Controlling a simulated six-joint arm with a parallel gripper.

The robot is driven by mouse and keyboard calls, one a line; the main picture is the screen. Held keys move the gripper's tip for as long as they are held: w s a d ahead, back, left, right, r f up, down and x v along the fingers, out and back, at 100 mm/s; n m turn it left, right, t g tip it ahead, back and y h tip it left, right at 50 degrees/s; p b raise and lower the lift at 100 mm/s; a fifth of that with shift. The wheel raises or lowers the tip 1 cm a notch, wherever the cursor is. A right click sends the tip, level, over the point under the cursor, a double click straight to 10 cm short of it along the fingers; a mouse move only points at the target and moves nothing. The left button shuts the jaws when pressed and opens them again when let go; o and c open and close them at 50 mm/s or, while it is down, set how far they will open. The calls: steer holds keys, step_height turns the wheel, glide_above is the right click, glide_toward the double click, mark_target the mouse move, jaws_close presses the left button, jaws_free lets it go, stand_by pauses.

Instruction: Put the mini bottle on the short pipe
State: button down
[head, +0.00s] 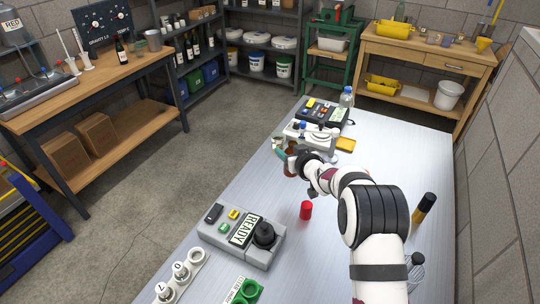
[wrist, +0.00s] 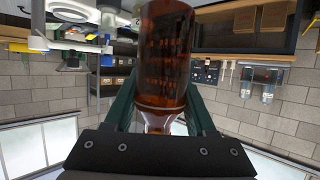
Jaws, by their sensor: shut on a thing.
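The mini bottle (wrist: 165,60) is amber glass and fills the middle of the wrist view, its wide body away from my palm and its clear narrow end towards it. My gripper (wrist: 160,110) is shut on it, with a dark green finger on each side. In the head view my gripper (head: 285,157) is raised near the left edge of the metal table; a brown bit of the bottle (head: 290,169) shows there, mostly hidden.
A grey box marked READY (head: 241,236) with a black knob, a red cylinder (head: 306,210) and a green holder (head: 247,291) stand on the table (head: 340,245). Behind my gripper are a white device (head: 318,140), a yellow block (head: 345,145) and a clear bottle (head: 347,97). A dark bottle (head: 424,208) stands right.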

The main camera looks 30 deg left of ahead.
steer(key=shift+w+d+r, duration=0.1)
steer(key=shift+d+r, duration=0.3)
steer(key=shift+d, duration=0.3)
steer(key=w+d+r+m+t+h, duration=0.1)
steer(key=d+r, duration=0.1)
steer(key=d, duration=0.7)
steer(key=w+d+r+m+t+h, duration=0.1)
steer(key=w+d+r+m+h, duration=0.1)
steer(key=d, duration=0.7)
steer(key=s+d+r+m+t+h, duration=0.1)
steer(key=s+d+r+m+h, duration=0.15)
steer(key=d, duration=0.85)
steer(key=s+d+r+m+t+h, duration=0.15)
steer(key=s+d, duration=0.25)
steer(key=d, duration=0.7)
steer(key=shift+g, duration=0.35)
steer(key=w+a+f, duration=0.1)
steer(key=a+f, duration=0.2)
steer(key=w+a+f, duration=0.2)
steer(key=a+f, duration=0.1)
steer(key=w+a+f, duration=0.1)
steer(key=a+f, duration=0.3)
steer(key=shift+w, duration=0.35)
steer(key=shift+f, duration=0.35)
steer(key=shift+f, duration=0.2)
steer(key=shift+c, duration=1.1)
jaws_free()
